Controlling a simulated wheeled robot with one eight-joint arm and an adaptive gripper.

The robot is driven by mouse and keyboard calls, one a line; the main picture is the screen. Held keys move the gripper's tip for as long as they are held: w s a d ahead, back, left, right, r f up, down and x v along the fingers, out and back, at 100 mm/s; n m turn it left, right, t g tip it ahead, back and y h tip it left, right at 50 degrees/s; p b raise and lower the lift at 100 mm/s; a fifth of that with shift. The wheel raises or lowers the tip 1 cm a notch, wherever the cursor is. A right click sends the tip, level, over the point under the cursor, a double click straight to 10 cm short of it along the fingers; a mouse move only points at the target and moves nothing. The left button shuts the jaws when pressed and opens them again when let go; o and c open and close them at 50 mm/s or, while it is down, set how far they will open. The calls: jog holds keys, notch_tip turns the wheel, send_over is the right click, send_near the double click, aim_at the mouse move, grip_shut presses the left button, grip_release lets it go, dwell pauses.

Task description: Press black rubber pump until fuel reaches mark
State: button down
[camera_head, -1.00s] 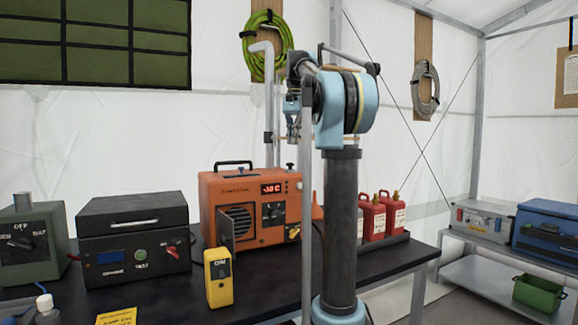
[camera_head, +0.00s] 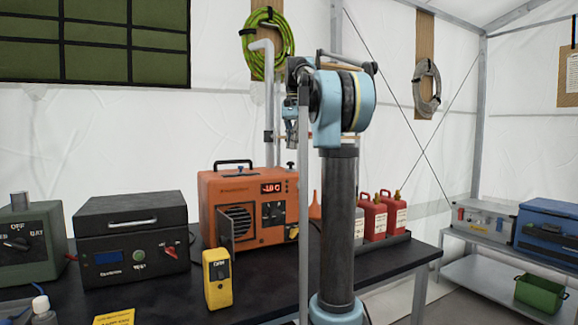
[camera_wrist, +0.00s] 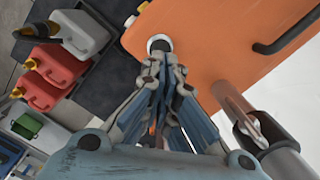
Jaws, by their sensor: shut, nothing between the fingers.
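The orange heater unit (camera_head: 250,210) stands on the black table, with a lit red display and dials on its front. The black rubber pump (camera_head: 290,165) is a small dark knob on its top right edge. In the wrist view the pump (camera_wrist: 159,45) shows as a dark round top in a pale ring. My gripper (camera_wrist: 153,68) is shut and empty, its tips appearing just beside the pump; contact cannot be told. In the head view my gripper (camera_head: 291,125) points down above the pump, partly hidden by my arm. The fuel level and mark cannot be made out.
A grey pipe (camera_head: 268,100) rises behind the heater. Red canisters (camera_head: 373,215) stand in a dark tray at the right, near an orange funnel (camera_head: 315,205). A yellow meter (camera_head: 217,278) and a black case (camera_head: 130,240) stand in front and left.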

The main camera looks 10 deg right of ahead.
jog(key=shift+s+a+f, duration=0.15)
jog(key=shift+f, duration=1.75)
jog(key=shift+f, duration=1)
jog(key=shift+w+d+r, duration=0.25)
jog(key=shift+w+d, duration=0.25)
jog(key=shift+w, duration=0.1)
jog(key=shift+w+d+r, duration=0.25)
jog(key=shift+w+d, duration=0.25)
jog(key=shift+w, duration=0.05)
jog(key=shift+r, duration=0.15)
notch_tip(320, 180, up, 12)
jog(key=w, duration=0.1)
jog(key=shift+d+f, duration=0.2)
jog(key=shift+d, duration=0.2)
